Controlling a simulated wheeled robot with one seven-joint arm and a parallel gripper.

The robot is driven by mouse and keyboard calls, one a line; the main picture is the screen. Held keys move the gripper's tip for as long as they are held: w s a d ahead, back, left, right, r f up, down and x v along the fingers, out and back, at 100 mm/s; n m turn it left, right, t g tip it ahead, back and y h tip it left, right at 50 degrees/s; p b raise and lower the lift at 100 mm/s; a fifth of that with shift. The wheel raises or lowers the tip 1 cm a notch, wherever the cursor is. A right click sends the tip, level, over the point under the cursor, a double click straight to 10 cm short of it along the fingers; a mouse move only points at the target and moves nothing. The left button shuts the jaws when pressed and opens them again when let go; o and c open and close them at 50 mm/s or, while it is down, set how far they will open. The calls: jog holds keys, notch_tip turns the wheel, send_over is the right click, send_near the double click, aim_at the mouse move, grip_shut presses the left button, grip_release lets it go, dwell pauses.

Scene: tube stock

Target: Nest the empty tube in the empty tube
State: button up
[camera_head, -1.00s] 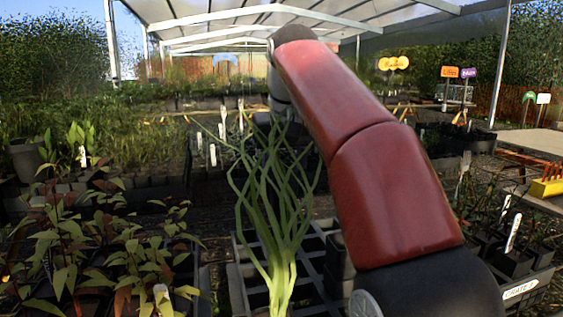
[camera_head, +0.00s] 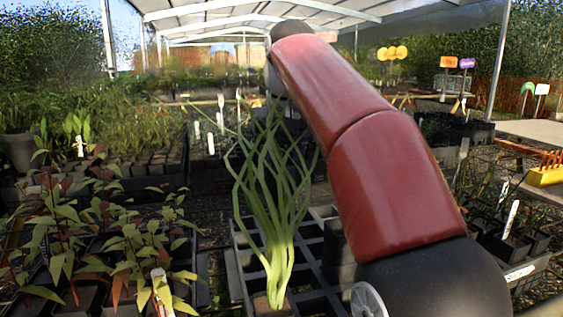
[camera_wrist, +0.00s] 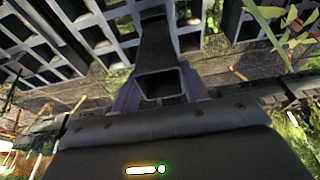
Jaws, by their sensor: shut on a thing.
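In the wrist view a black square tube (camera_wrist: 158,50) is between the purplish fingers of my gripper (camera_wrist: 160,92), which is shut on it. Its square mouth faces the camera and looks empty; its body narrows away toward the top of the picture. In the head view my red arm hides the gripper and this tube. Dark tubes (camera_head: 338,262) show partly beside my arm, at the right of a tray; I cannot tell whether they are empty or which one is the other tube of the task.
A grey cell tray (camera_head: 240,265) holds a tall green leafy plant (camera_head: 272,225) left of my arm. Reddish seedlings (camera_head: 65,230) crowd the left. A labelled crate of pots (camera_head: 525,272) stands at the right. Cell trays (camera_wrist: 95,40) fill the upper wrist view.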

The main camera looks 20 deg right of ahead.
aim_at(282, 193)
jog(key=shift+f+b, duration=2.1)
jog(key=shift+f, duration=1.1)
jog(key=o, duration=1.2)
jog(key=shift+o, duration=0.2)
jog(key=p+v, duration=0.2)
jog(key=v, duration=0.6)
jog(key=shift+p, duration=0.4)
jog(key=shift+f, duration=0.1)
